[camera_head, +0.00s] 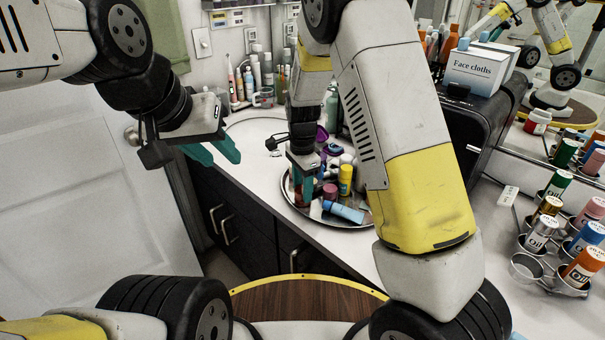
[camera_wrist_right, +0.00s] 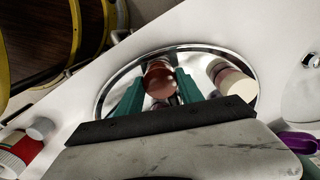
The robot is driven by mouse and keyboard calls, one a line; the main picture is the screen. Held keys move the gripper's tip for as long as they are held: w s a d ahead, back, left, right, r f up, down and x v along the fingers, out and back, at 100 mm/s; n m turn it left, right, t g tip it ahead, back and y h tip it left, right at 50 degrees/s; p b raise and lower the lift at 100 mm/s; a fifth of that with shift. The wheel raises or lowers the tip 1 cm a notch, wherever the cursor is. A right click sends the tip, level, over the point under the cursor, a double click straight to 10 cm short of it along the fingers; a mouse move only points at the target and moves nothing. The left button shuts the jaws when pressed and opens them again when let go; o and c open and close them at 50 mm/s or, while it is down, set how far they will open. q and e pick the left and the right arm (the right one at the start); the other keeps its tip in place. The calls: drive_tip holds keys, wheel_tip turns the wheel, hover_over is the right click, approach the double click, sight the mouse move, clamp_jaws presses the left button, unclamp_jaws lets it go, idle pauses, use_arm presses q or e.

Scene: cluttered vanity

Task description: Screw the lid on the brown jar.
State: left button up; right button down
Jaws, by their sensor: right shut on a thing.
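My right gripper (camera_head: 301,190) reaches down over the round metal tray (camera_head: 343,226) on the counter. In the right wrist view its teal fingers stand on both sides of a reddish-brown jar (camera_wrist_right: 158,80), and the gripper is shut on it. The jar is over the tray; I cannot tell whether it touches it. In the head view the jar is mostly hidden by the fingers. I cannot pick out its lid for sure. My left gripper (camera_head: 222,155) is in the air left of the tray, its teal fingers apart and empty.
Several bottles crowd the tray, including a yellow one (camera_head: 346,180) and a lying blue one (camera_head: 346,212). Toiletries stand along the back wall. A face cloths box (camera_head: 478,70) is at the right back, with a bottle rack (camera_head: 541,270) in front. Bare counter (camera_head: 250,150) lies left of the tray.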

drive_tip(key=m, duration=0.4)
drive_tip(key=shift+m, duration=0.3)
idle(0.5)
drive_tip(key=shift+m, duration=2.3)
drive_tip(key=m, duration=0.2)
drive_tip(key=shift+m, duration=0.3)
drive_tip(key=shift+w+m, duration=0.1)
drive_tip(key=shift+m, duration=0.9)
